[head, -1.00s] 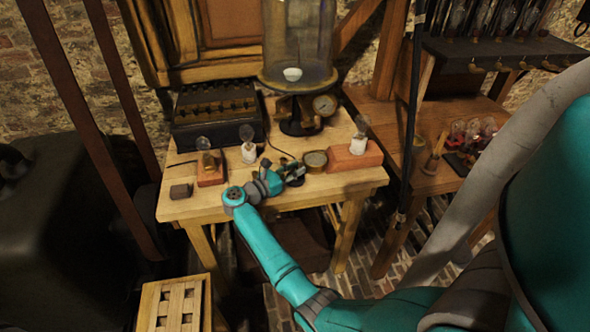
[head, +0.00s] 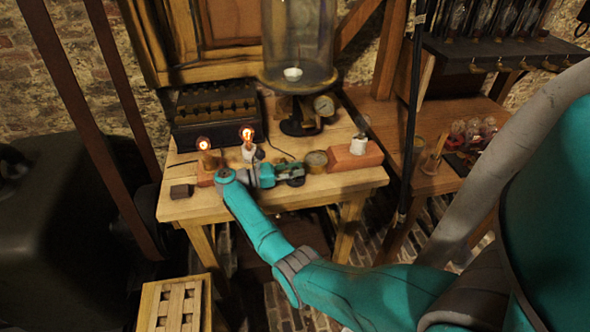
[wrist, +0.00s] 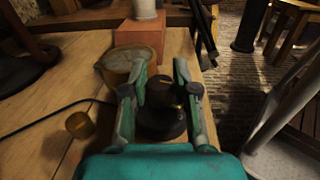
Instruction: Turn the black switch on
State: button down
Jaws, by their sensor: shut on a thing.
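The black switch (wrist: 160,118) has a round dark base on the wooden table, with a dark upper part between the fingers in the wrist view. My gripper (wrist: 161,80) is shut on it, one finger on each side. In the head view my gripper (head: 292,172) is at the table's front middle and hides most of the switch. The switch lever's exact position is hard to make out. Two bulbs glow orange: the left bulb (head: 203,144) on a reddish block and the middle bulb (head: 247,134) on a white holder.
A round brass gauge (head: 316,160) stands close by the gripper. A red brick (head: 355,158) with a white holder is to its right. Behind are a glass bell jar (head: 298,45) and a black battery box (head: 216,115). A small dark block (head: 181,191) lies front left.

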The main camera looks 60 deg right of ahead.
jog(key=c, duration=0.9)
grip_release()
jog(key=shift+o, duration=0.2)
jog(key=shift+v, duration=3.7)
